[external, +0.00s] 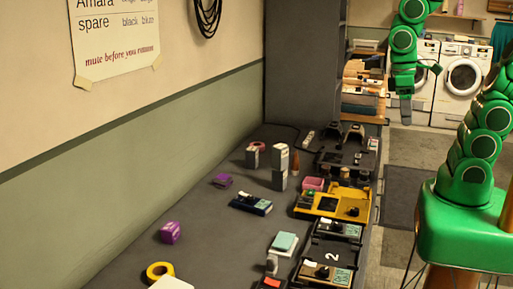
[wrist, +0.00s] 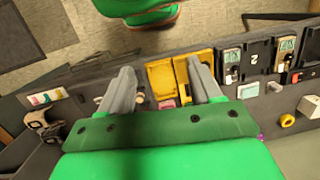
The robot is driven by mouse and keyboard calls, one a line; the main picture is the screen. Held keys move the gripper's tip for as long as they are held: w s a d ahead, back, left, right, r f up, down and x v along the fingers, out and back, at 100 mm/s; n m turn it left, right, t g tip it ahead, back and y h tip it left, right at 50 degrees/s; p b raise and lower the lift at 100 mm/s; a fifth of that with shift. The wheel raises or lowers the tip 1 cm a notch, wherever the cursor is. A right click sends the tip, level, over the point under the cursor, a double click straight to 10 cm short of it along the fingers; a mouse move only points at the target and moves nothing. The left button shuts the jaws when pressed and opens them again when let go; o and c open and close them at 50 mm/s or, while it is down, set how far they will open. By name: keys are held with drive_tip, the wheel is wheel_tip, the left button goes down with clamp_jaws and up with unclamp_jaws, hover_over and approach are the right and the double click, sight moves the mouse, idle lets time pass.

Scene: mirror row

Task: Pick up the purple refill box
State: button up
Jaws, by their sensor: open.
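Two small purple boxes lie on the dark worktop in the external view. One box (external: 170,232) is nearer the camera, by the wall. The other box (external: 222,181) is farther back and looks darker. I cannot tell which is the refill box. My gripper (external: 405,108) hangs at the upper right, beyond the worktop's right edge and well away from both boxes. In the wrist view my gripper (wrist: 164,82) has its two grey fingers spread with nothing held between them. A small purple patch (wrist: 260,137) shows at right there, mostly hidden.
A yellow tray (external: 332,204), a pink box (external: 312,184), grey-white boxes (external: 280,167) and a dark blue device (external: 250,204) crowd the worktop. A yellow tape roll (external: 159,271) lies in front. The worktop between the purple boxes is clear. Washing machines (external: 463,79) stand behind.

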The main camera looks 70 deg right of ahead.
sight(172, 223)
drive_tip(key=w+a+f+m+y, duration=0.1)
drive_tip(key=w+a+m+y, duration=0.15)
drive_tip(key=w+a, duration=0.55)
drive_tip(key=w+a+f+m+g+y, duration=0.1)
drive_tip(key=w+a+f+m+y, duration=0.3)
drive_tip(key=w, duration=0.9)
drive_tip(key=w+a+r+m+y, duration=0.1)
drive_tip(key=w+a, duration=0.6)
drive_tip(key=w, duration=0.3)
drive_tip(key=w+a+f+m+y, duration=0.1)
drive_tip(key=w+a+f+m, duration=0.1)
drive_tip(key=w+f, duration=0.4)
drive_tip(key=w+a+f+m+t+y, duration=0.1)
drive_tip(key=w+a+f+m+y, duration=0.1)
drive_tip(key=w+f, duration=0.4)
drive_tip(key=w+a+f+m+y, duration=0.2)
drive_tip(key=w+a+f+m, duration=0.2)
drive_tip(key=w, duration=0.7)
drive_tip(key=shift+w+a+f+m, duration=0.15)
drive_tip(key=shift+a+f, duration=0.3)
drive_tip(key=shift+f, duration=0.25)
drive_tip(key=shift+w+a+f+m, duration=0.1)
drive_tip(key=shift+a+f, duration=0.35)
drive_tip(key=shift+f, duration=0.25)
drive_tip(key=shift+a+f+y, duration=0.25)
drive_tip(key=shift+x, duration=3.7)
drive_tip(key=shift+w+f, duration=0.1)
drive_tip(key=shift+f, duration=0.1)
drive_tip(key=shift+d, duration=0.1)
drive_tip(key=c, duration=1)
